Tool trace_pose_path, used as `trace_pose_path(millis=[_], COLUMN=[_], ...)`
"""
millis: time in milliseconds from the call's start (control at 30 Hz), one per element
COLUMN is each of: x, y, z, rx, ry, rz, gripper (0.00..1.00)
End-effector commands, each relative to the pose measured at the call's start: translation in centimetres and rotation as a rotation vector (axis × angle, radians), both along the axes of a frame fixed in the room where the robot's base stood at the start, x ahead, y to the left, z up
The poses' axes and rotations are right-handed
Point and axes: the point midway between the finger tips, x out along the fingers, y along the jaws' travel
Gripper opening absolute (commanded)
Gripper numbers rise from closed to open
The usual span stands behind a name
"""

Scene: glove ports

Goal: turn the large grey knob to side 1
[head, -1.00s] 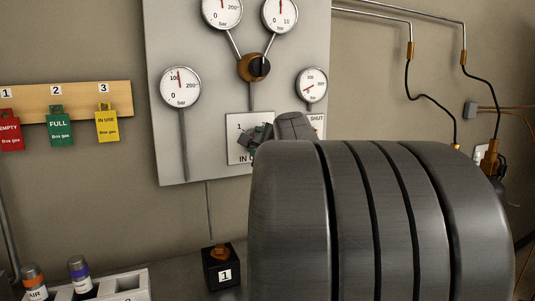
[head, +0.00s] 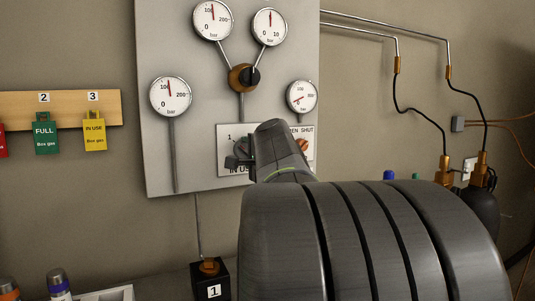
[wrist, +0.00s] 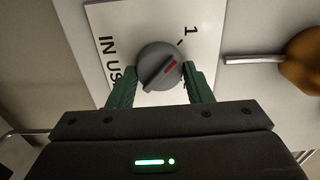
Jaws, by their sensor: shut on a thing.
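The large grey knob (wrist: 160,65) sits on a white plate (wrist: 205,25) marked "1" and "IN USE", the last letter hidden. In the wrist view its red mark slants up and right, toward the side of the tick by the "1". My gripper (wrist: 158,80) has a green finger on either side of the knob and is shut on it. In the head view the plate (head: 224,160) is on the lower part of the grey panel, and my gripper and wrist hide most of the knob.
Several gauges, among them one at left (head: 171,96), and a black knob on a brass body (head: 240,77) are on the panel. An orange-brown knob (head: 302,146) under "OPEN SHUT" is close right of my wrist. Tags (head: 46,133) hang at left.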

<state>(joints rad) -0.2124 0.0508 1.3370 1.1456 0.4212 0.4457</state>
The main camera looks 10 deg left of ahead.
Motion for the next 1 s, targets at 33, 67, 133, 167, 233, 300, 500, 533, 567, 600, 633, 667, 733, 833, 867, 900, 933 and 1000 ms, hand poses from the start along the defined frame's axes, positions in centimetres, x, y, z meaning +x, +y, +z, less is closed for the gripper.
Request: trace_pose_path(millis=[33,67,133,167,233,300,500,533,567,600,633,667,733,833,867,900,933,1000], x=[0.0,0.0,0.0,0.0,0.0,0.0,0.0,0.0,0.0,-0.1,-0.2,-0.3,-0.8,-2.1,-2.5,-3.2,-3.7,-5.0], y=[0.0,0.0,0.0,0.0,0.0,0.0,0.0,0.0,0.0,-0.1,-0.1,-0.2,-0.6,-1.5,-1.8,-2.3,-2.6,-3.5], z=[0.0,0.0,0.0,0.0,0.0,0.0,0.0,0.0,0.0,0.0,0.0,0.0,0.0,0.0,-0.1,0.0,0.0,0.0], rx=[-0.002,-0.002,-0.002,-0.002,-0.002,-0.001,-0.001,-0.001,0.0,0.0,0.0,0.0,0.0,0.0,0.0,0.0,0.0,-0.001], ry=[0.0,0.0,0.0,0.0,0.0,0.0,0.001,0.001,0.0,0.0,0.0,0.0,-0.001,-0.001,-0.002,-0.004,-0.002,-0.003], rz=[0.0,0.0,0.0,0.0,0.0,0.0,0.0,0.0,0.0,0.0,0.0,-0.001,-0.001,-0.002,-0.002,-0.003,-0.003,-0.004], gripper=[0.23,0.23,0.23,0.23,0.55,0.67,0.67,0.67,0.67,0.67,0.67,0.67,0.67,0.67,0.67,0.67,0.67,0.67])
